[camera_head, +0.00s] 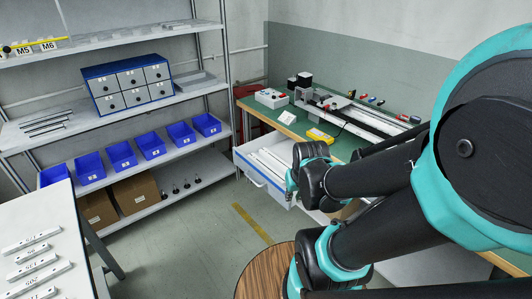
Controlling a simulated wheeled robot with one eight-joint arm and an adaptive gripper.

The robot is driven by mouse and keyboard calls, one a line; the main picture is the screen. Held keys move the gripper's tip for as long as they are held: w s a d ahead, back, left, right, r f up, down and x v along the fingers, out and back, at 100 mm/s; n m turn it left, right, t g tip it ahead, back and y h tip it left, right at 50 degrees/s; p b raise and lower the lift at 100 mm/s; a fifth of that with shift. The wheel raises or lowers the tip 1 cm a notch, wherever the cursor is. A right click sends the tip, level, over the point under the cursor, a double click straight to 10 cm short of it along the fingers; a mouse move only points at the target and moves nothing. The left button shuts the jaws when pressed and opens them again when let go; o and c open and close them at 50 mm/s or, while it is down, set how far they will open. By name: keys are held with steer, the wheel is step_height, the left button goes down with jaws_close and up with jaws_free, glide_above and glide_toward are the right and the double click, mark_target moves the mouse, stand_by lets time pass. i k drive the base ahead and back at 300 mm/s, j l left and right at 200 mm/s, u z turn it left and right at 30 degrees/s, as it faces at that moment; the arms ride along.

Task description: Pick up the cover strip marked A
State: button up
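No strip with a readable A shows. Several long white strips (269,165) lie in the open drawer (262,183) under the green workbench, and any marks on them are too small to read. Several short white strips with dark lettering (33,241) lie on the white table at the lower left; I cannot make out an A on them. My arm reaches from the right across the workbench front. Its end, with my gripper (290,188), is at the right side of the drawer. The fingers are small and partly hidden, so I cannot tell their opening or any contact.
The green workbench (258,106) carries a gantry rail (360,117), a yellow device (320,135) and a white box (271,98). A shelf at the left holds blue bins (122,155), a drawer cabinet (130,84) and cardboard boxes (136,194). A round wooden top (265,271) stands below my arm.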

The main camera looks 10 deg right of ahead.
mark_target(276, 175)
steer(key=i+j+z, duration=0.15)
steer(key=z, duration=0.2)
steer(key=i+j+z, duration=0.15)
steer(key=z, duration=0.25)
steer(key=j, duration=0.1)
